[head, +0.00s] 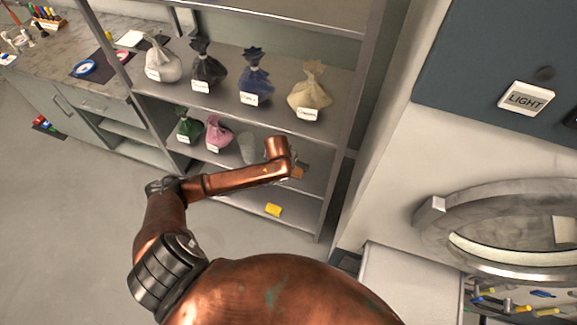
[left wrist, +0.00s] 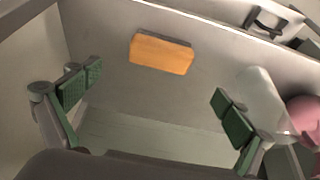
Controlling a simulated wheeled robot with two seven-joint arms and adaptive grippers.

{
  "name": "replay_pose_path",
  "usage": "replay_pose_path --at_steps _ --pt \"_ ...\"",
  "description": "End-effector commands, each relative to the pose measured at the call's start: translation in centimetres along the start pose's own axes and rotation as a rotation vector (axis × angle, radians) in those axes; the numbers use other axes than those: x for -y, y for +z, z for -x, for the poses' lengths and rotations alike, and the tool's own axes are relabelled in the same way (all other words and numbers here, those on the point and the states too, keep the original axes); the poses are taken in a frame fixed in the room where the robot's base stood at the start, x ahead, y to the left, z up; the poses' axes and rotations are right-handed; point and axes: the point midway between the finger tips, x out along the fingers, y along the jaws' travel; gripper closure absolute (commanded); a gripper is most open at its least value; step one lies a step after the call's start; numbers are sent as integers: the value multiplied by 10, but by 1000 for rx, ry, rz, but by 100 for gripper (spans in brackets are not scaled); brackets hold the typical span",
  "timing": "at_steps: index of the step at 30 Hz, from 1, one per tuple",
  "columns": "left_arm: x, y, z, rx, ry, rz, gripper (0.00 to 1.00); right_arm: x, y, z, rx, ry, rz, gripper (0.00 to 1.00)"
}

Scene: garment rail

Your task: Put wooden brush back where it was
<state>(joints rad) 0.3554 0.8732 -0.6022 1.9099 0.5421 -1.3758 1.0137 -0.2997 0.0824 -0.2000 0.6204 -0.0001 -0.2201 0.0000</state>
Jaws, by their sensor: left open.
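The wooden brush appears to be the orange-brown block with a grey edge (left wrist: 160,55) in the left wrist view. It lies on the shelf surface beyond my fingertips, and a small brown part shows past my arm's end in the head view (head: 299,172). My left gripper (left wrist: 157,85) is open and empty, its green-padded fingers spread wide to either side of and short of the block, apart from it. In the head view my wrist hides most of this gripper. My right gripper is not in view.
The shelf (head: 240,188) holds a pink bag (head: 217,133), a green bag (head: 188,127) and a grey rounded thing (head: 247,147). A yellow block (head: 273,210) lies on the lower shelf. Several bags stand above. The rack's right post (head: 336,180) is close to my wrist.

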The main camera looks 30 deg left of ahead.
Motion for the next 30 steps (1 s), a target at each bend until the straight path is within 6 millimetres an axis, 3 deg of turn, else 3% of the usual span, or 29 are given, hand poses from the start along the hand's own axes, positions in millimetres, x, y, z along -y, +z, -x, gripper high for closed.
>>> replay_pose_path --at_steps 6,19,26,30 --pt "1 0 21 2 -1 0 3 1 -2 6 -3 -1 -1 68" --pt "-2 7 20 6 6 -7 3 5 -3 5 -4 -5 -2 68" --pt "-16 58 -8 31 63 -73 3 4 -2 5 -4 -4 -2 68" --pt "-10 102 -45 46 87 -102 3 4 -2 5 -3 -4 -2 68"
